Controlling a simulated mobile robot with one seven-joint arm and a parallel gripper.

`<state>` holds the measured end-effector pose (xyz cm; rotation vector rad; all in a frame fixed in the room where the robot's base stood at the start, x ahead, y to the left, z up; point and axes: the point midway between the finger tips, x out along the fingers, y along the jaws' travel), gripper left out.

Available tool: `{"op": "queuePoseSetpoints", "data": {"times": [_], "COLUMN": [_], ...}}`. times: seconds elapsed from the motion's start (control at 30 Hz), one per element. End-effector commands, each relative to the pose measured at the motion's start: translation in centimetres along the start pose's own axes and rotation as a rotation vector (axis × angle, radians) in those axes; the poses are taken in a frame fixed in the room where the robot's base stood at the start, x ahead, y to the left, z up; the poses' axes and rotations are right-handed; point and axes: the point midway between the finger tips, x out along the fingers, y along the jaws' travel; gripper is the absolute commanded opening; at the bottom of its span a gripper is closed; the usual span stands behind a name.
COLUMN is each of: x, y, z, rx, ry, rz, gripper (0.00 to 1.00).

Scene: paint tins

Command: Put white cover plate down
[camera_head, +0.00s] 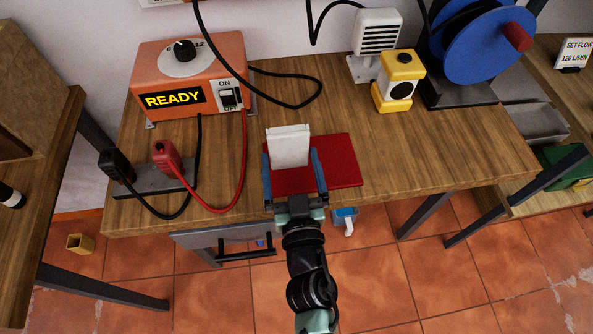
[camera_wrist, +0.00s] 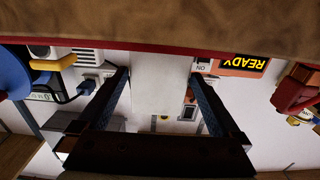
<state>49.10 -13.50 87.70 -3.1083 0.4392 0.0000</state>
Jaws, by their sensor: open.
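The white cover plate (camera_head: 288,147) stands roughly upright over the red mat (camera_head: 340,173) on the wooden bench. Its lower edge appears to meet the mat, though I cannot tell for certain that it touches. My gripper (camera_head: 291,158) is open, with one blue-padded finger on each side of the plate and a visible gap at the right finger. In the wrist view, the plate (camera_wrist: 162,85) shows pale between the two spread fingers of my gripper (camera_wrist: 160,74), hard to tell from the white wall behind.
An orange READY box (camera_head: 188,80) and a stand with black and red clamps (camera_head: 165,155) are to the left. A yellow device (camera_head: 398,80), a white vented unit (camera_head: 378,33) and a blue reel (camera_head: 480,45) stand at the back right. The bench is clear right of the mat.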

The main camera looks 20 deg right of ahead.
Motion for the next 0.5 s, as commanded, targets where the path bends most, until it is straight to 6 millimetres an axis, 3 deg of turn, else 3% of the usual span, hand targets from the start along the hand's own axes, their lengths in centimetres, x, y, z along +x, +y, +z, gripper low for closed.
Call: {"op": "queuePoseSetpoints", "data": {"times": [0.5], "x": [-9.1], "y": [0.0], "z": [0.2], "rx": [0.001], "ry": [-0.004], "rz": [0.002], "gripper": [1.00]}}
